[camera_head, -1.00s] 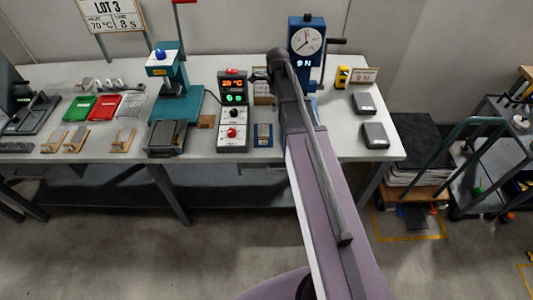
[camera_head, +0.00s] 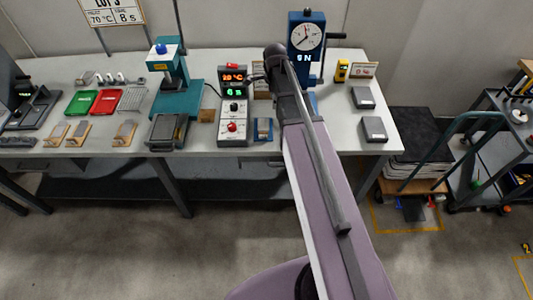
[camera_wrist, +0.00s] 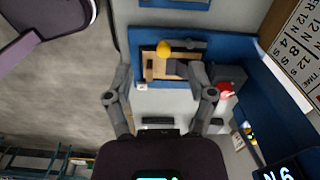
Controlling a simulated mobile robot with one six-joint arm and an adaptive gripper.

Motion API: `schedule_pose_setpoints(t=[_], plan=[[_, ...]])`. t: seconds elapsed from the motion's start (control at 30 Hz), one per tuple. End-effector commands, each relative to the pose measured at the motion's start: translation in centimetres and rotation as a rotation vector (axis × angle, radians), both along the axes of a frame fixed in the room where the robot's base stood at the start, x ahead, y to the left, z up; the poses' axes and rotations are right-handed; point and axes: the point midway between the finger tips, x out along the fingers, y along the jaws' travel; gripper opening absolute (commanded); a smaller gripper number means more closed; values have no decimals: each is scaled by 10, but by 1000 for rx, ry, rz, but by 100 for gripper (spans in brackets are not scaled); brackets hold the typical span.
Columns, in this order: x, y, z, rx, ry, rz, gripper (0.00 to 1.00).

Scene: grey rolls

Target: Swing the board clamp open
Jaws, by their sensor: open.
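In the wrist view, a blue fixture (camera_wrist: 135,42) holds a pale wooden board (camera_wrist: 148,70). A dark grey clamp piece (camera_wrist: 178,68) with a yellow knob (camera_wrist: 164,48) lies over the board; I take this for the board clamp. It appears to lie across the board. My gripper (camera_wrist: 160,82) is open, its two fingers apart on either side of the clamp and board in the picture. No finger is clearly touching them. In the head view, my arm hides the gripper, the clamp and most of the lower tester.
A blue tester with a round dial (camera_head: 306,38) stands behind my arm, a crank at its right. A red-tipped part (camera_wrist: 226,90) lies close to the right finger. A control box (camera_head: 233,110) stands left of my arm. Two grey blocks (camera_head: 374,128) lie on the table's right.

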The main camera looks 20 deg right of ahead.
Motion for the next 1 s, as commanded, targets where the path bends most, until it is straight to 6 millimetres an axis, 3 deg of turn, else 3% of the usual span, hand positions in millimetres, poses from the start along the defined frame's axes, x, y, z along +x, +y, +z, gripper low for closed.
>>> schedule_pose_setpoints(t=[1.0], plan=[[-69,36,-38,0,0,737,71]])
